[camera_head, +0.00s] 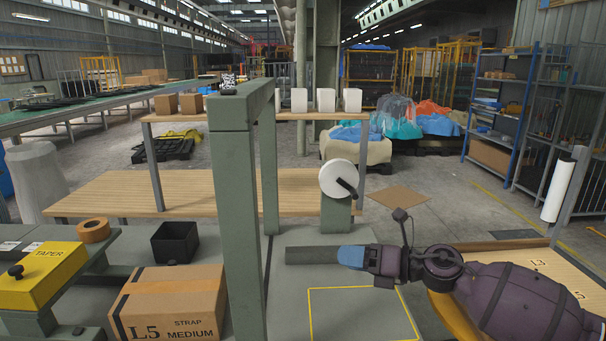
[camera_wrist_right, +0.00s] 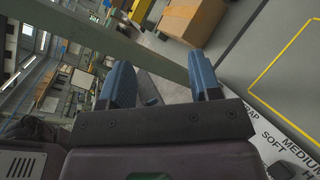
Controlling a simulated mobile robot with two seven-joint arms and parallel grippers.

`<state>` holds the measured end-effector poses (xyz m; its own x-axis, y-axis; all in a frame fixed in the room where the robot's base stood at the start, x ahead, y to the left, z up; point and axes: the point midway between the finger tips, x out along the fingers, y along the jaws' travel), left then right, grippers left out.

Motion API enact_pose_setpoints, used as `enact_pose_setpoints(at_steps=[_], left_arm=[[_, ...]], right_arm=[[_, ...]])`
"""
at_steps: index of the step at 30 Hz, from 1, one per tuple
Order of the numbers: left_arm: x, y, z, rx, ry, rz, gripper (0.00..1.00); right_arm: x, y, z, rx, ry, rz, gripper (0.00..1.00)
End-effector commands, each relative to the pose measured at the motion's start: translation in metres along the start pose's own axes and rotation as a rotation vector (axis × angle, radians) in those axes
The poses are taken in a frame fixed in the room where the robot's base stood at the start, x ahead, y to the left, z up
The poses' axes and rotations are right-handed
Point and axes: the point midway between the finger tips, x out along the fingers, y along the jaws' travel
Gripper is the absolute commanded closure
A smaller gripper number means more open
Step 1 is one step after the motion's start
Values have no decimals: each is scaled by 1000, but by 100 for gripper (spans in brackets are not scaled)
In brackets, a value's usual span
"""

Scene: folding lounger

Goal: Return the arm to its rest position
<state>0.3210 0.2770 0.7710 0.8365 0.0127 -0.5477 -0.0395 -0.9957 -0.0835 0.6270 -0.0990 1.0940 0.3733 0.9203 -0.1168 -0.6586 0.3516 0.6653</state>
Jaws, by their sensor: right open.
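My right arm comes in from the right of the head view. Its right gripper (camera_head: 352,257) has blue fingers and points left, above the grey bench top near the yellow-outlined area. In the right wrist view the two blue fingers of the gripper (camera_wrist_right: 160,82) stand apart with nothing between them. My left arm and gripper are not in the head view.
A cardboard box (camera_head: 170,300) marked L5 STRAP MEDIUM, a black bin (camera_head: 175,243) and a yellow taper (camera_head: 42,275) stand left. A green frame post (camera_head: 238,220) rises between them and my gripper. The yellow-outlined area (camera_head: 360,315) is empty.

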Motion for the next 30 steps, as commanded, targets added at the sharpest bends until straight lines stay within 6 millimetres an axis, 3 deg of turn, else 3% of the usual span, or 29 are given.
enact_pose_setpoints(at_steps=[3, 7, 14, 21, 30], left_arm=[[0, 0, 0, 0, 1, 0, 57], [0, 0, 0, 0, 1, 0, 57], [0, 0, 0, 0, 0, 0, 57], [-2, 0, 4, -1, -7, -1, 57], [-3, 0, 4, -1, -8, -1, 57]], right_arm=[[0, 6, 0, 386, -245, 73, 43], [-14, -7, -8, 766, -459, 117, 43], [-52, -48, -57, 1341, -761, 143, 43], [-100, -84, -138, 1809, -1023, 132, 43], [-166, -97, -256, 2169, -1309, 113, 43]])
